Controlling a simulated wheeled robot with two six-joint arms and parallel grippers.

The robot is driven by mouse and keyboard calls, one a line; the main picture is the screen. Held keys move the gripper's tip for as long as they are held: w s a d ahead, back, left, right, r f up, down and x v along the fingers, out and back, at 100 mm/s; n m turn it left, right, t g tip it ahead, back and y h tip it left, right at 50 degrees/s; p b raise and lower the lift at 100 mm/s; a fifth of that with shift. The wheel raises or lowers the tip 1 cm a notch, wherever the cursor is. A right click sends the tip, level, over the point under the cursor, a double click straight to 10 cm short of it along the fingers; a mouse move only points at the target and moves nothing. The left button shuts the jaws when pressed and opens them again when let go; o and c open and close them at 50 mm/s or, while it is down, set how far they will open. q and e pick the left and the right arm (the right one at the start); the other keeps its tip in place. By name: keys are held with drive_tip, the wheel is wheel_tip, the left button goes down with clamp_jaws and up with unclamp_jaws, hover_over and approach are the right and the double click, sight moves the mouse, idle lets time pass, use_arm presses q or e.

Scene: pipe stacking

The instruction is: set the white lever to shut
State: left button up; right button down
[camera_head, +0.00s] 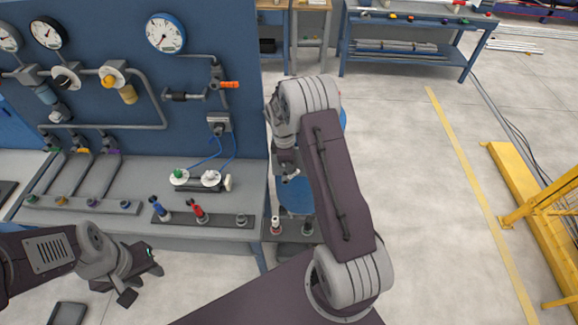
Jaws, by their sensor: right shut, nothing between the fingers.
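A small upright white piece with a little red on it (276,226), perhaps the white lever, stands on a dark strip right of the bench. It is too small to tell how it is set. My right gripper (290,177) is shut and empty. It hangs above and slightly right of that piece in the picture, apart from it, partly behind my arm. My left gripper (141,280) is at the lower left, in front of the bench, with its fingers apart and nothing between them.
A blue lever (157,207) and a red lever (198,211) stand along the front of the grey bench (150,185). Behind them are a manifold with green and white knobs (195,180) and a blue panel with gauges (230,50).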

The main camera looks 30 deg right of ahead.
drive_tip(key=shift+s+d, duration=0.15)
drive_tip(key=shift+d, duration=0.1)
drive_tip(key=shift+d+y, duration=0.1)
drive_tip(key=shift+y, duration=0.2)
drive_tip(key=shift+f+t, duration=0.1)
drive_tip(key=shift+t, duration=0.2)
drive_tip(key=shift+s+d+f+y+b, duration=0.2)
drive_tip(key=shift+d+y+b, duration=0.25)
drive_tip(key=shift+b, duration=0.3)
drive_tip(key=s+d+f+t+y+b, duration=0.2)
drive_tip(key=d+f+t+y+b, duration=0.2)
drive_tip(key=b, duration=1.6)
drive_tip(key=y, duration=0.2)
drive_tip(key=shift+s+y, duration=0.35)
drive_tip(key=shift+f, duration=0.1)
